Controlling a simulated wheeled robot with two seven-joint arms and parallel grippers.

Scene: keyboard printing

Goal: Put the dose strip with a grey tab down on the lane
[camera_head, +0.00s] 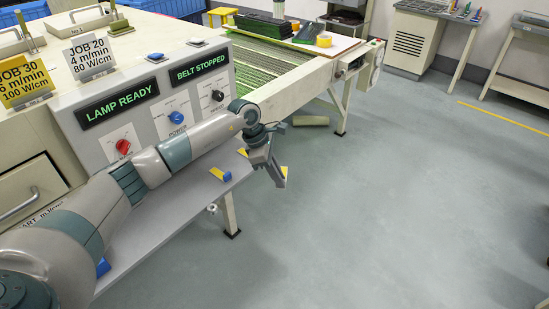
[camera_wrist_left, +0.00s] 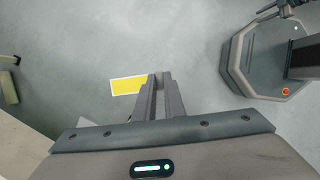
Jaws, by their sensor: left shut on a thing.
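My left gripper (camera_head: 278,176) hangs off the right end of the control-panel shelf, over the floor. It is shut on the dose strip (camera_wrist_left: 127,86), which is yellow with a white border and sticks out to the left of the fingertips in the left wrist view. The fingers (camera_wrist_left: 159,82) cover the strip's tab end, so the tab colour is hard to tell. In the head view only a small yellow part of the strip (camera_head: 284,171) shows. The green belt (camera_head: 262,52), with lengthwise lines, lies beyond the gripper, apart from it.
Open floor lies to the right.

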